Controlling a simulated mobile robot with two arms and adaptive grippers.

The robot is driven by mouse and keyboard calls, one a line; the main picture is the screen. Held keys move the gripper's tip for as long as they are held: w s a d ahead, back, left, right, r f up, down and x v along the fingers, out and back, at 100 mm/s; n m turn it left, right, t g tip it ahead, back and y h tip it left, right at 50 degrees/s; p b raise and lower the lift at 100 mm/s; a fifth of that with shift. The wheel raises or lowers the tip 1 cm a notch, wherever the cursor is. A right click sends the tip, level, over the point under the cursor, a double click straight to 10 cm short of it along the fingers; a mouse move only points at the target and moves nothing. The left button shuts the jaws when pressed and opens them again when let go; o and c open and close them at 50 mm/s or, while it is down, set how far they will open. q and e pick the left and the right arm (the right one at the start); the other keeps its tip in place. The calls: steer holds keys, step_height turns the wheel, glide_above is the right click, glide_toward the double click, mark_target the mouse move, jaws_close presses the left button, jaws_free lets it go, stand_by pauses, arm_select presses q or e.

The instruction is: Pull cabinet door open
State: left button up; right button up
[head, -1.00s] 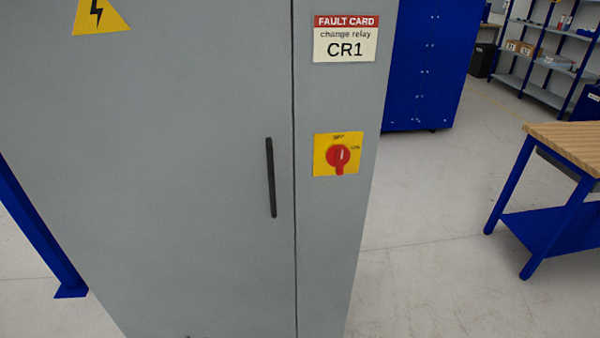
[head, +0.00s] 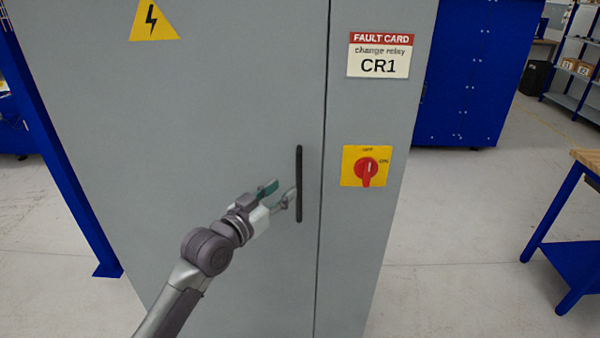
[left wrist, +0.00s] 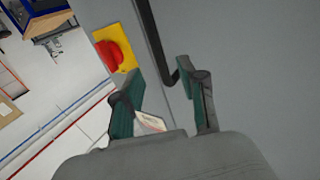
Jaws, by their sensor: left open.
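The grey cabinet door (head: 230,100) is shut, its right edge along a dark vertical seam. A black vertical bar handle (head: 299,170) is on the door near that seam. My left gripper (head: 281,191) is open, just left of the handle's lower half in the head view. In the left wrist view, the open fingers (left wrist: 155,88) point at the door, and the handle (left wrist: 152,40) runs down to an end between the fingertips. I cannot tell whether a finger touches it. My right gripper is not in view.
A red rotary switch (head: 367,171) on a yellow plate and a fault card (head: 380,55) reading CR1 are on the fixed panel right of the seam. A blue post (head: 75,180) stands left. A wooden-topped bench (head: 590,165) stands right, with clear floor between.

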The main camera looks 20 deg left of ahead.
mark_target(297, 178)
arm_select(q)
steer(key=p+x, duration=0.1)
steer(key=x, duration=0.6)
steer(key=shift+w+d+f, duration=0.1)
steer(key=shift+w, duration=0.15)
jaws_close()
